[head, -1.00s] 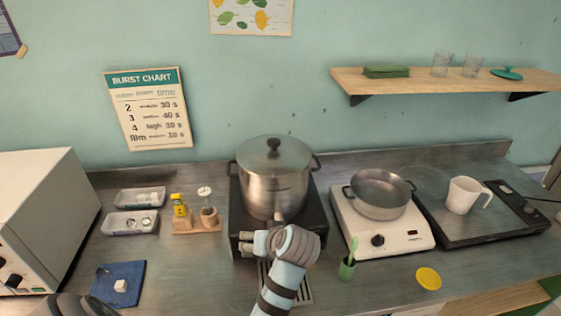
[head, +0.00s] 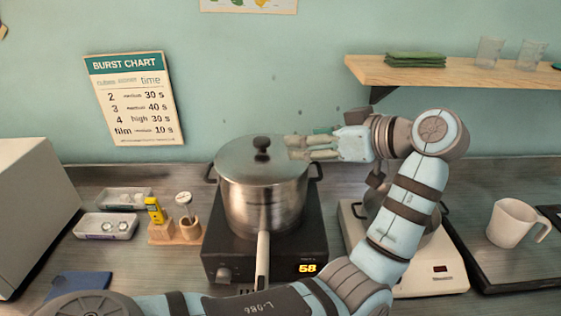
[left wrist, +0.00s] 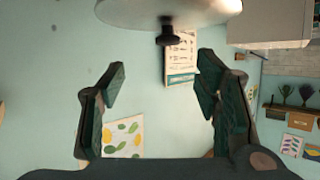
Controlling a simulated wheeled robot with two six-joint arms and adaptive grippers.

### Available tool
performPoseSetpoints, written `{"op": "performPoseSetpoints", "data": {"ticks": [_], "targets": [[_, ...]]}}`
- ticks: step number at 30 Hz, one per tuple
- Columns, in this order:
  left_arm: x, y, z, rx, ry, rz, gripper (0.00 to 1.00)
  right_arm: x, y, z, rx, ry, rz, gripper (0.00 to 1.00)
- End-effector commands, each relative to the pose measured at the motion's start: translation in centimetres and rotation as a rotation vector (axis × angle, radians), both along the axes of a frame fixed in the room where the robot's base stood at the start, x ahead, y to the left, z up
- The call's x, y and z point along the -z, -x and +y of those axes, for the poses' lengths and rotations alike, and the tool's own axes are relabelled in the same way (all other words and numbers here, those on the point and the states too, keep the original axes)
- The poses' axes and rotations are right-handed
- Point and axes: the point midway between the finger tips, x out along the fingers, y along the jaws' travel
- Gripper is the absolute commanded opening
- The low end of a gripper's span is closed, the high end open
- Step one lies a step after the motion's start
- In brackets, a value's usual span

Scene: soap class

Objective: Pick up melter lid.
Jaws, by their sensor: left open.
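The melter lid (head: 238,160) is a round silver lid with a dark knob (head: 262,146), lying on the steel pot (head: 262,205). In the left wrist view the lid (left wrist: 140,12) is at the top edge with its knob (left wrist: 168,36) showing, beyond the fingers. My left gripper (head: 288,148) is open and empty at the lid's right side, about level with the knob, its fingers pointing left toward it. In the left wrist view the two dark fingers (left wrist: 162,72) are spread with nothing between them. My right gripper is not seen.
The pot stands on a black burner (head: 310,235) reading 58, its handle pointing to the front. A white hot plate (head: 440,275) is partly behind my left arm. A white mug (head: 510,222) stands at right. Small trays (head: 105,226) and a wooden holder (head: 165,236) are at left.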

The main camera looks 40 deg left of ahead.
Motion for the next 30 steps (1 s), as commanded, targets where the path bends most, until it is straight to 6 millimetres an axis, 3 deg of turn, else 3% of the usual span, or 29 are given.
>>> {"op": "performPoseSetpoints", "data": {"ticks": [2, 6, 12, 17, 22, 30], "targets": [[-1.2, -0.1, 0.3, 0.004, -0.001, 0.001, 0.57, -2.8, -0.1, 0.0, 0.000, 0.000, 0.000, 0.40], [-0.7, -0.5, 1.7, 0.014, -0.001, 0.002, 0.57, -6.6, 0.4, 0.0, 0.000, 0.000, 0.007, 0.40], [2.3, -1.1, 6.5, 0.017, -0.002, 0.002, 0.57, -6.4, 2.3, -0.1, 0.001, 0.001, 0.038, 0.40], [3.1, -1.3, 8.3, 0.016, -0.001, 0.002, 0.57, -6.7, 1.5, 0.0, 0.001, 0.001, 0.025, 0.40], [4.5, -1.7, 11.3, 0.014, -0.002, 0.003, 0.57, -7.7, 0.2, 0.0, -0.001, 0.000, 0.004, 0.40], [5.2, -1.8, 12.2, 0.017, 0.002, -0.001, 0.57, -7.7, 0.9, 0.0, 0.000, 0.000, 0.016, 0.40]]}}
